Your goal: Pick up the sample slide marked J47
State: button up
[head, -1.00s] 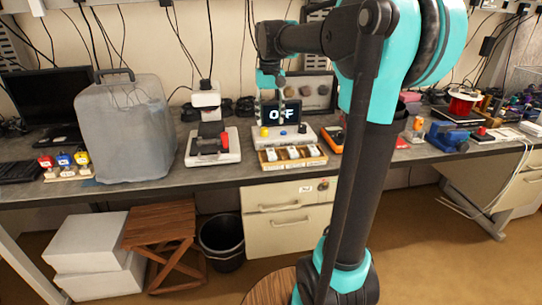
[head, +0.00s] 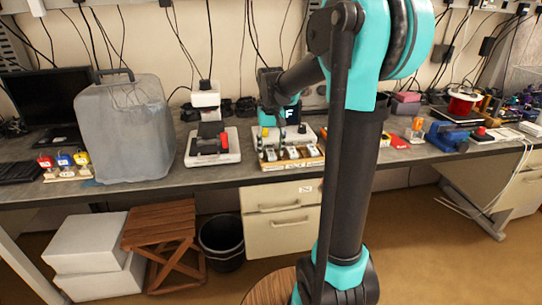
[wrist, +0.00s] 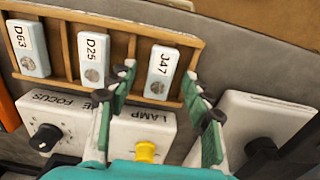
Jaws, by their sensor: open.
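The sample slide marked J47 (wrist: 159,73) is a small white block with a round grey patch. It lies in the end slot of a wooden tray (wrist: 200,17), to the right of the slides marked D25 (wrist: 94,60) and D63 (wrist: 29,48) in the wrist view. My gripper (wrist: 162,80) is open and empty, with one finger on each side of the J47 slide. I cannot tell how high the fingertips are above it.
Directly beside the tray is a white console with a yellow LAMP knob (wrist: 146,151) and a black FOCUS knob (wrist: 45,138). A white instrument (head: 226,150) stands left of the tray in the head view. A grey covered box (head: 130,130) stands further left.

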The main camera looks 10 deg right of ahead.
jog(key=shift+c, duration=0.5)
grip_shut()
